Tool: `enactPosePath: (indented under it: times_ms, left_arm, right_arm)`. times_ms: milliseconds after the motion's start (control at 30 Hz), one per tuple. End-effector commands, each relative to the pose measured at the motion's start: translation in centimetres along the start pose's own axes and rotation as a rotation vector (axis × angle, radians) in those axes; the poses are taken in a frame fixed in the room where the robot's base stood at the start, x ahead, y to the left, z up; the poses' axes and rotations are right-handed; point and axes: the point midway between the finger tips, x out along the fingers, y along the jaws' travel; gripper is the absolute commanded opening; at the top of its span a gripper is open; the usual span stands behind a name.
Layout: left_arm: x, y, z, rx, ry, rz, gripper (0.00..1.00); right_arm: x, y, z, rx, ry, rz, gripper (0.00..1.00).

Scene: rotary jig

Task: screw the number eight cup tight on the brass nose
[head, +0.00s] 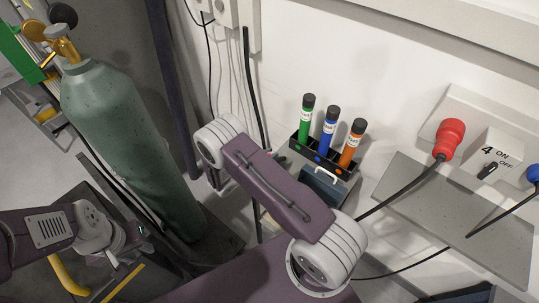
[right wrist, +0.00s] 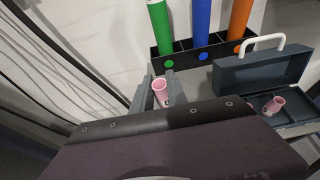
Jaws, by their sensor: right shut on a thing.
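In the right wrist view, my right gripper (right wrist: 161,91) is shut on a pink cup (right wrist: 159,86), holding it upright or nearly so between the fingertips. Its lower part is partly hidden, and I cannot read a number on it. A second pink cup (right wrist: 279,101) lies tilted in the open dark case (right wrist: 246,75). In the head view, the right fingertips are hidden behind my arm. My left arm shows at the lower left, but its fingertips cannot be made out. I cannot make out the brass nose in either view.
Green (head: 306,118), blue (head: 328,132) and orange (head: 352,143) tubes stand in a black rack behind the case. A tall green gas cylinder (head: 130,140) stands at left. Red (head: 450,138) and blue plugs with cables sit above a grey shelf (head: 455,215) at right.

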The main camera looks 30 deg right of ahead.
Motion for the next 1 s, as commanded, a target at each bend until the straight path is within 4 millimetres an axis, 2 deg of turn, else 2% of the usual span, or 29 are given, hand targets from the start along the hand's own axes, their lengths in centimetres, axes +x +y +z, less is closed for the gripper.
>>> enactPosePath:
  times_ms: [1000]
  left_arm:
    - [1.6,0.0,0.2,0.000,0.000,0.000,0.32]
  right_arm:
    - [0.6,0.0,-1.5,0.000,0.000,0.000,0.00]
